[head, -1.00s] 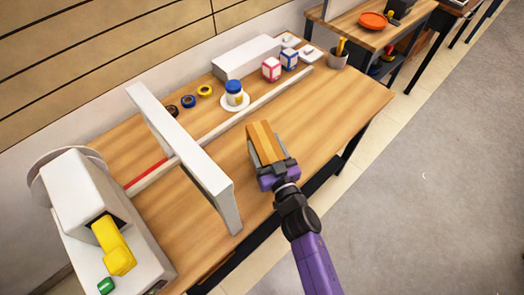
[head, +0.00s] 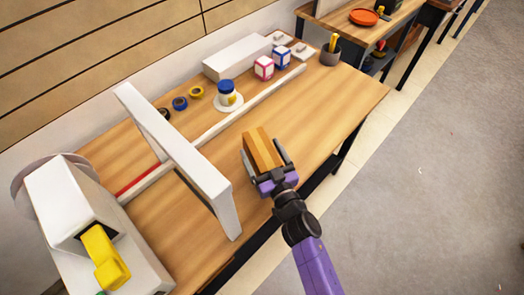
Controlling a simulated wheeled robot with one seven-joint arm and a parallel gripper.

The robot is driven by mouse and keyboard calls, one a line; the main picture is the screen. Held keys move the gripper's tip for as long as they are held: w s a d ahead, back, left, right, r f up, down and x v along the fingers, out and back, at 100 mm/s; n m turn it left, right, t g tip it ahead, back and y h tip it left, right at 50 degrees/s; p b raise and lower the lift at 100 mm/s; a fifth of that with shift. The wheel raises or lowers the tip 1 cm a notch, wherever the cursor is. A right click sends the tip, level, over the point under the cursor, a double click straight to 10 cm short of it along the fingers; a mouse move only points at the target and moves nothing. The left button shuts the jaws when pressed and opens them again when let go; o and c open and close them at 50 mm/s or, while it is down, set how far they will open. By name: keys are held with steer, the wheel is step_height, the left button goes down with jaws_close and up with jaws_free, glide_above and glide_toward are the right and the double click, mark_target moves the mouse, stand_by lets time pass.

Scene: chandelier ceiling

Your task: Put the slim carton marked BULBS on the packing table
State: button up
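The slim carton (head: 261,148), orange-brown with a lighter stripe, stands on the wooden packing table (head: 325,120) near its front edge. No BULBS marking can be read from here. My gripper (head: 266,160) is at the near side of the carton, with a finger on either side. The fingers are spread, and a gap shows between the right finger and the carton. The carton's lower part is partly hidden by my gripper.
A white frame (head: 180,155) stands left of the carton, beside a white machine with a yellow part (head: 106,258). A long pale rail (head: 250,105) crosses behind. A blue-lidded jar (head: 226,92), small boxes (head: 264,68) and tape rolls sit beyond. The table's right side is clear.

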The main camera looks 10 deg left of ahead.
steer(key=shift+r, duration=0.15)
steer(key=v, duration=1.2)
steer(key=s+d+r+m+h, duration=0.3)
steer(key=s+d+h, duration=0.2)
steer(key=s+d, duration=1.05)
steer(key=s+d+r+m+h, duration=0.1)
steer(key=s+r+h, duration=0.1)
steer(key=s+r, duration=0.3)
steer(key=s+d+r+m+h, duration=0.2)
steer(key=s+r, duration=0.3)
steer(key=s, duration=0.4)
steer(key=shift+s+d+r+g, duration=0.15)
steer(key=shift+d+r+g, duration=0.1)
steer(key=shift+r+g, duration=0.15)
